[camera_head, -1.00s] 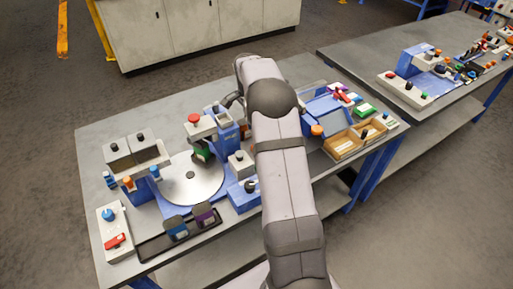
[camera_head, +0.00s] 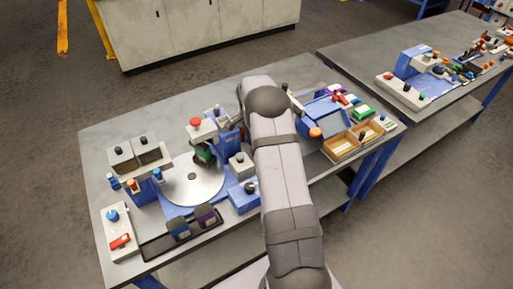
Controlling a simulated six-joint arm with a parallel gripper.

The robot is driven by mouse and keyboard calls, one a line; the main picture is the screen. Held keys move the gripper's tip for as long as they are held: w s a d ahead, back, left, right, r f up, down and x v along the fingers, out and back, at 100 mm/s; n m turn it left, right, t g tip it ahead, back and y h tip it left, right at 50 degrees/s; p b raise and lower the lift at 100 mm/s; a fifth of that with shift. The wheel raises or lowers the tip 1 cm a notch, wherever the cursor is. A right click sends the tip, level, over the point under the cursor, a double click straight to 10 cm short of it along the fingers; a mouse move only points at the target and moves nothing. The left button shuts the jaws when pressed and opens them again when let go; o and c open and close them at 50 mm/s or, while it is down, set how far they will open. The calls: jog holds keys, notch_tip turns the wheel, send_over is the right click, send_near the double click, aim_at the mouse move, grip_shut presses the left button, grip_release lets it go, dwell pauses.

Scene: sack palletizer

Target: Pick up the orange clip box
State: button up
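I cannot make out a clearly orange clip box. At the right end of the near table lie several small coloured boxes, among them a green one (camera_head: 364,115) and red and purple ones, too small to tell apart well. An orange rounded piece (camera_head: 315,132) sits at the front of a blue machine. My arm reaches over the middle of the table. A dark part at its far end, probably my gripper (camera_head: 296,100), shows just right of the elbow near the blue machine. Its fingers are too small and partly hidden to read.
A tan two-compartment tray (camera_head: 341,148) stands at the table's front right. A silver turntable (camera_head: 193,182), a control box with a red button (camera_head: 120,242) and a dark rack (camera_head: 157,249) fill the left. A second table stands at the right.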

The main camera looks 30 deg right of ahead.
jog(key=shift+c, duration=0.6)
jog(key=c, duration=1)
jog(key=shift+c, duration=0.2)
jog(key=shift+r, duration=0.1)
